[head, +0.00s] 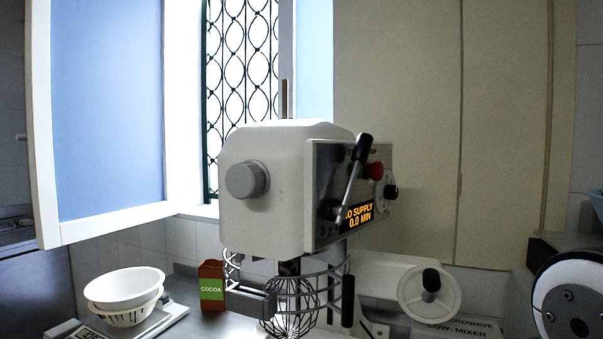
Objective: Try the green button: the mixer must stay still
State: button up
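The white stand mixer (270,185) stands in the middle of the head view. Its control panel (328,170) is on its right side, seen at a steep angle. An orange display (358,215) reads "SUPPLY" and "0.0 MIN", with the start of its first line cut off. A red button (375,170) and a dark knob (390,191) sit at the panel's far edge. A black-tipped lever (362,150) crosses the panel. I cannot make out a green button. The wire whisk (290,305) hangs below the head behind a ring guard; a single frame cannot show motion. My gripper is not in view.
A white bowl stack (125,285) stands on a scale at the left. A cocoa box (212,287) is beside the mixer. An open window is behind.

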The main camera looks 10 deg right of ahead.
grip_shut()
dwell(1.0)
